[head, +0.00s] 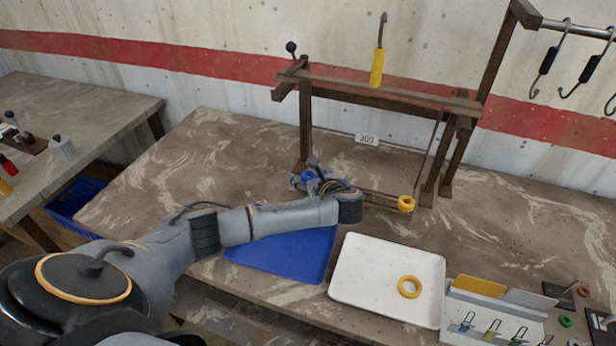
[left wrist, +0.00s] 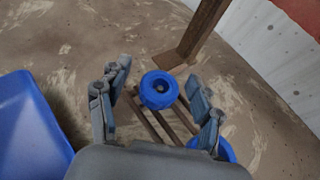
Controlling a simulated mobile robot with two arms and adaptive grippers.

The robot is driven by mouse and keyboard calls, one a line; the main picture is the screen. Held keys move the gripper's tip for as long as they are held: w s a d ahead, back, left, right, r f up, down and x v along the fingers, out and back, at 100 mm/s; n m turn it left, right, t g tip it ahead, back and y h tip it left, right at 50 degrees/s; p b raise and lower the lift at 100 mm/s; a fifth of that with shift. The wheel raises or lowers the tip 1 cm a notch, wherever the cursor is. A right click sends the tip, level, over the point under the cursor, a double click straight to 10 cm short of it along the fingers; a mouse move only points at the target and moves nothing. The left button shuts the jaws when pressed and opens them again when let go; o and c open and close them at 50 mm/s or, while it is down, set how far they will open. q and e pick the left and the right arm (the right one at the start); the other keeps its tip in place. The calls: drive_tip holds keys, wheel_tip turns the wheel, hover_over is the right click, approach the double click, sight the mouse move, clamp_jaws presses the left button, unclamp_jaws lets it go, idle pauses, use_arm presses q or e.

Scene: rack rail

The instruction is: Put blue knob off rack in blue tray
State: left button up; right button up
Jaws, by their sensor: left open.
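A blue knob (left wrist: 159,90) sits at the end of the rack's low rails (left wrist: 155,122), between the open fingers of my left gripper (left wrist: 160,105) in the left wrist view. The fingers stand apart on either side without visible contact. A second blue rounded piece (left wrist: 226,151) shows partly behind the right finger. In the head view my left gripper (head: 318,176) is at the rack's left end, with some blue (head: 308,177) showing among its fingers. The blue tray (head: 290,258) lies below my left forearm, partly covered by it; its edge shows in the left wrist view (left wrist: 30,130). My right gripper is not seen.
The wooden rack (head: 380,90) stands behind, with a yellow-handled tool (head: 378,65) hanging and a yellow knob (head: 405,204) at the low rail's right end. A white tray (head: 375,305) holds a yellow ring (head: 409,287). A card holder (head: 490,305) stands at right.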

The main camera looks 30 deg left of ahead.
use_arm(q)
clamp_jaws()
drive_tip(key=shift+r, duration=0.1)
drive_tip(key=shift+r, duration=0.1)
